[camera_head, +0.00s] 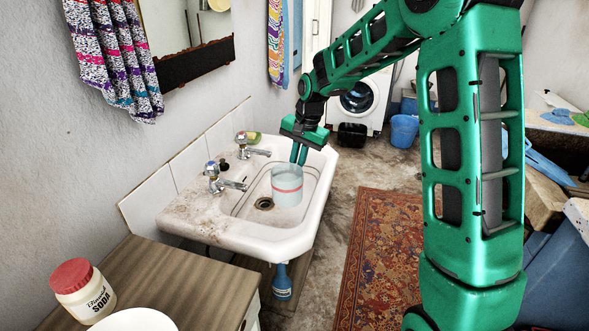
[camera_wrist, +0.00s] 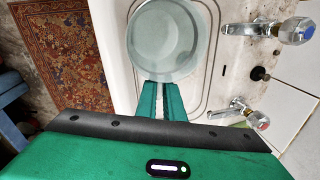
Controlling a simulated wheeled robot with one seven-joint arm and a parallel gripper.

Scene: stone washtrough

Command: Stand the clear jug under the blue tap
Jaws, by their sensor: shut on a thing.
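The clear jug (camera_head: 287,190), with a red band around it, is upright in or just above the basin of the white sink (camera_head: 283,240). In the wrist view the jug's round mouth (camera_wrist: 165,38) is beyond my fingers (camera_wrist: 163,88). The blue tap (camera_wrist: 285,30) is the nearer tap in the head view (camera_head: 222,180). Its spout ends beside the jug's mouth, with a small gap. I cannot tell whether the jug's base touches the basin.
A red-capped tap (camera_wrist: 245,112) stands near my gripper, farther along the sink. The drain (camera_head: 264,203) is left of the jug. A soda jar (camera_head: 84,292) and a white bowl (camera_head: 135,321) stand on the wooden cabinet in front. A patterned rug (camera_head: 375,255) lies right.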

